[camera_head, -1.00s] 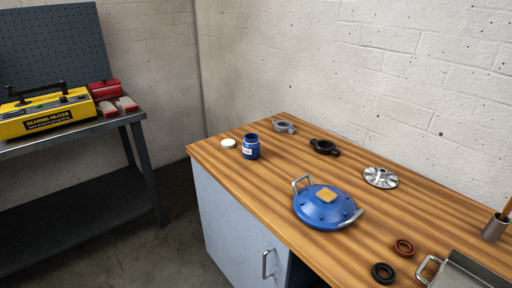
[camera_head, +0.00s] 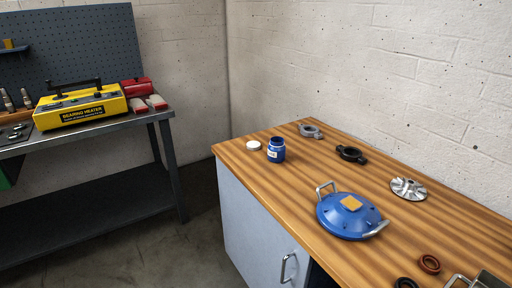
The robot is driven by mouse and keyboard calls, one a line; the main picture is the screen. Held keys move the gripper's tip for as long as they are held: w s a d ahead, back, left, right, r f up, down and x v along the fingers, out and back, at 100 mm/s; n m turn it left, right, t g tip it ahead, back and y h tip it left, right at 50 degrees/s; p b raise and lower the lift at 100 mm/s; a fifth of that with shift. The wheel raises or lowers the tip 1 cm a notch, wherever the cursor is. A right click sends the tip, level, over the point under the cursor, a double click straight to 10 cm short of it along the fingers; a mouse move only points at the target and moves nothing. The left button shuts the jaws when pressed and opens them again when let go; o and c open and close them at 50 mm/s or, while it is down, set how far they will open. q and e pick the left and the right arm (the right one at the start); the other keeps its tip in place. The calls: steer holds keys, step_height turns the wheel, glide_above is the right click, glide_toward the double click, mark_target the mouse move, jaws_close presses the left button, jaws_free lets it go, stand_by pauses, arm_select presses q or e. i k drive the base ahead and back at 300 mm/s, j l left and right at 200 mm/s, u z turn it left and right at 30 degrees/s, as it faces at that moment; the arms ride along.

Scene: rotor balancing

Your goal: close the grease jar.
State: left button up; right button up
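The grease jar (camera_head: 276,151) is a small blue jar with a pale label, standing upright and open near the far left end of the wooden workbench (camera_head: 322,240). A white round lid (camera_head: 253,145) lies on the bench just left of the jar, apart from it. Neither of my grippers shows in this view.
A blue round cover with two handles (camera_head: 347,215) lies nearer on the bench. A grey clamp (camera_head: 310,131), a black clamp (camera_head: 351,154) and a silver disc (camera_head: 408,189) lie toward the wall. A yellow bearing heater (camera_head: 82,108) stands on the dark table at left.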

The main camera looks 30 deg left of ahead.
mark_target(276, 149)
steer(key=z, duration=0.35)
steer(key=j+z, duration=1.05)
steer(key=j, duration=0.7)
steer(key=k+j, duration=0.1)
steer(key=j, duration=0.75)
steer(key=k+j, duration=0.15)
steer(key=j, duration=0.25)
steer(key=k+j+z, duration=0.1)
steer(key=j, duration=0.35)
steer(key=k+j, duration=0.1)
steer(key=j, duration=0.3)
steer(key=i, duration=0.4)
